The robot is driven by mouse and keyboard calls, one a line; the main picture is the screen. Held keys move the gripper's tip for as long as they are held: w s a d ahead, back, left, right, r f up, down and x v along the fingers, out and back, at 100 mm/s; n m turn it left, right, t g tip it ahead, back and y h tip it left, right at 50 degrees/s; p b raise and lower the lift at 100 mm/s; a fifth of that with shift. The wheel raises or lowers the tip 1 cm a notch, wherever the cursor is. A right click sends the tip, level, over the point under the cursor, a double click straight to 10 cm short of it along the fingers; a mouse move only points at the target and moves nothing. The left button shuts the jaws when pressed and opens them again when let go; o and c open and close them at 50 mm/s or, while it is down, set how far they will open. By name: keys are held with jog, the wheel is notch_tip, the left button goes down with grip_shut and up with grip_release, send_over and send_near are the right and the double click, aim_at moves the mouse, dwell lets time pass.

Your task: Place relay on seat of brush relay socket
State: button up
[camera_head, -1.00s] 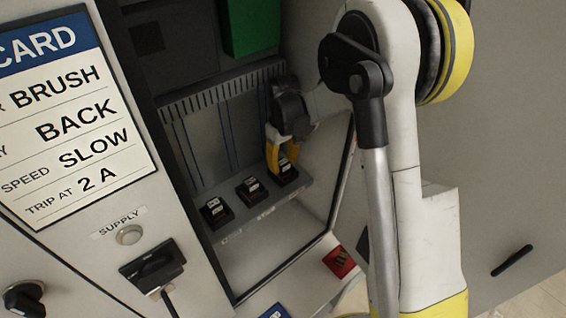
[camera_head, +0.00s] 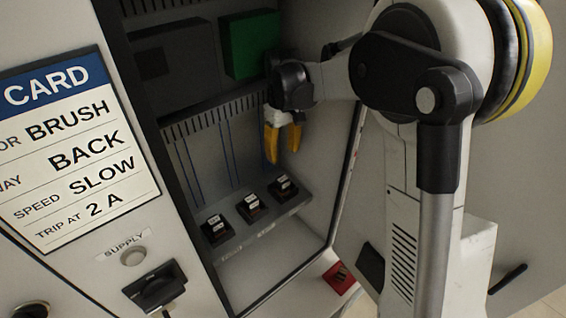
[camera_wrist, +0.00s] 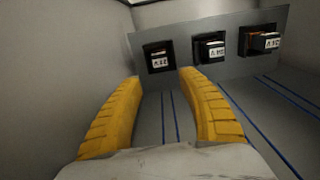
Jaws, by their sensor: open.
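Three dark sockets stand in a row on a grey ledge inside the cabinet, each with a small block bearing a white label. The right block (camera_head: 281,182), middle block (camera_head: 250,201) and left block (camera_head: 213,222) show in the head view. The labels are too small to read, so I cannot tell which socket is the brush one. My gripper (camera_head: 282,152) hangs above the right socket, open and empty, its yellow fingers pointing down. In the wrist view my gripper (camera_wrist: 160,80) has its fingers apart, with one block in its socket (camera_wrist: 159,58) beyond the gap.
A card (camera_head: 75,150) reading BRUSH, BACK, SLOW, 2 A is on the panel at left. A supply button (camera_head: 133,256) and a black switch (camera_head: 156,287) sit below it. A green box (camera_head: 249,44) is higher in the cabinet. A red part (camera_head: 340,277) is by the lower right edge.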

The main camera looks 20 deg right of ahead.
jog(key=s+r+m+t, duration=0.2)
jog(key=s+r+t, duration=0.1)
jog(key=s+r, duration=0.7)
jog(key=s+f+m+t, duration=0.2)
jog(key=s+t, duration=0.2)
jog(key=s, duration=1)
jog(key=shift+f+m, duration=0.3)
jog(key=shift+f, duration=0.1)
